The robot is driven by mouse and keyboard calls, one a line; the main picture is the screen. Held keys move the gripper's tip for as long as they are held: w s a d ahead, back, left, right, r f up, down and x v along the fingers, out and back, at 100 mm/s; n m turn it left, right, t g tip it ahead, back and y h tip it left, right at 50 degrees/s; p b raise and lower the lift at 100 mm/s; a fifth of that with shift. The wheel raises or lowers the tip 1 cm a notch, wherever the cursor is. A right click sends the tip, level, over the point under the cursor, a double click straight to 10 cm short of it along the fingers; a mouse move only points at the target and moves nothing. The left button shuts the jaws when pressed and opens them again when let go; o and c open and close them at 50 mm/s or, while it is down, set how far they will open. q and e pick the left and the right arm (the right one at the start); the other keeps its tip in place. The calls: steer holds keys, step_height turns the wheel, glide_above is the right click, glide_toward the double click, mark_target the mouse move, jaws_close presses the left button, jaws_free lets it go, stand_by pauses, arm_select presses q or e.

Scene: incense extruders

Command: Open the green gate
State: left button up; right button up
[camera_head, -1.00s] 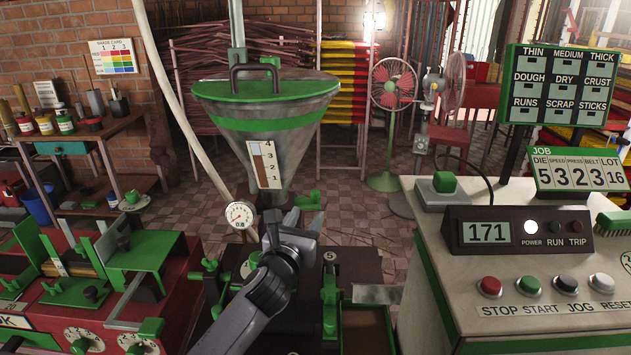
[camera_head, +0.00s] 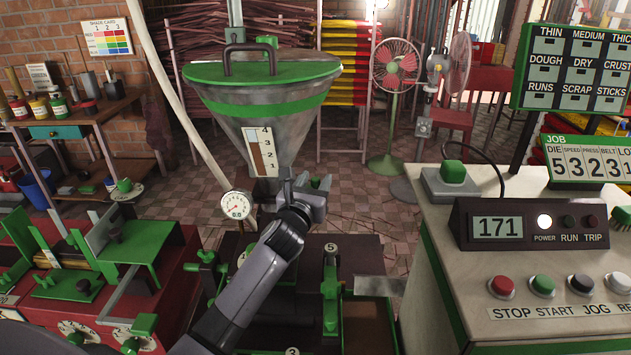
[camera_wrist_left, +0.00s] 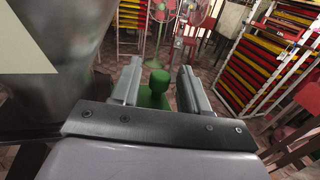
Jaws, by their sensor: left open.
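A large steel hopper (camera_head: 225,135) with a green lid and green band stands at the centre of the head view. My left gripper (camera_head: 303,183) is beside the outlet, at the handle. In the left wrist view the green gate handle (camera_wrist_left: 157,90), with a rounded knob, stands between the two open fingers of my left gripper (camera_wrist_left: 157,80). I cannot tell whether a finger touches it. My right gripper is not in view.
A white-faced dial gauge (camera_head: 237,206) is just left of the outlet. The control console (camera_head: 530,260) with several buttons stands at the right. A red machine (camera_head: 110,290) with green parts is at the left. Open tiled floor lies behind the hopper.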

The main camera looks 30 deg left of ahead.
arm_select(q)
steer(key=shift+w+a, duration=0.1)
steer(key=shift+w, duration=0.3)
jaws_close()
steer(key=d, duration=0.1)
steer(key=w+d+b, duration=0.1)
steer(key=d, duration=0.1)
steer(key=w+d+b, duration=0.1)
steer(key=shift+d, duration=0.2)
jaws_free()
